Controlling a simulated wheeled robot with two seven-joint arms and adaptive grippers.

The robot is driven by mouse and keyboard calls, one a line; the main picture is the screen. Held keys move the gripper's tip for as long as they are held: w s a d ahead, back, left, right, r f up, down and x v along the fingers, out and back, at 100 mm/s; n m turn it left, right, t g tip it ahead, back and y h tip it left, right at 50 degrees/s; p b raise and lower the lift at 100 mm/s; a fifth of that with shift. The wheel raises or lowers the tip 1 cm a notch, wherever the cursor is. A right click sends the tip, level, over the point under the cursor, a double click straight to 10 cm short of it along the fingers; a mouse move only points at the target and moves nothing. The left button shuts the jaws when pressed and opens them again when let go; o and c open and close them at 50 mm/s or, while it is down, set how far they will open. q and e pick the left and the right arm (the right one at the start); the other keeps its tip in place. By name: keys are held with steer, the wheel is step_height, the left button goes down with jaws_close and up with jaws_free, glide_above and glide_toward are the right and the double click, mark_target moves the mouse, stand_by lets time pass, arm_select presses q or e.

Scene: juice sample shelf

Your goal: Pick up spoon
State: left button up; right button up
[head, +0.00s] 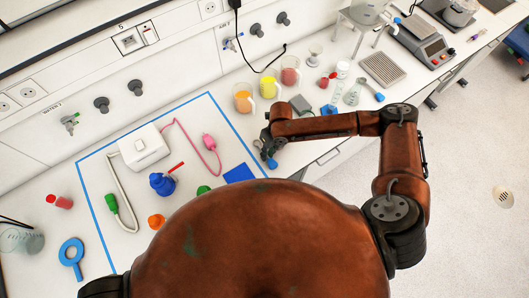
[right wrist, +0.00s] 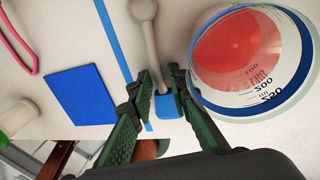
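The spoon (right wrist: 150,38) lies pale and long in the right wrist view, its rounded end at the top edge and a blue end (right wrist: 169,106) between my fingers. In the head view, its blue end (head: 271,163) shows just below my right gripper (head: 267,148); the arm hides most of the rest. In the right wrist view, the fingertips of my right gripper (right wrist: 161,78) are close together on both sides of the spoon's handle and appear shut on it. The spoon is at or near the table surface; any lift cannot be told. My left gripper is out of view.
A beaker with red liquid (right wrist: 243,50) stands close right of the fingers. A blue square (right wrist: 75,95) lies left, beside a blue tape line (right wrist: 112,35).

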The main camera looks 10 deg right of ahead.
steer(key=shift+c, duration=0.6)
jaws_close()
steer(key=shift+r, duration=0.1)
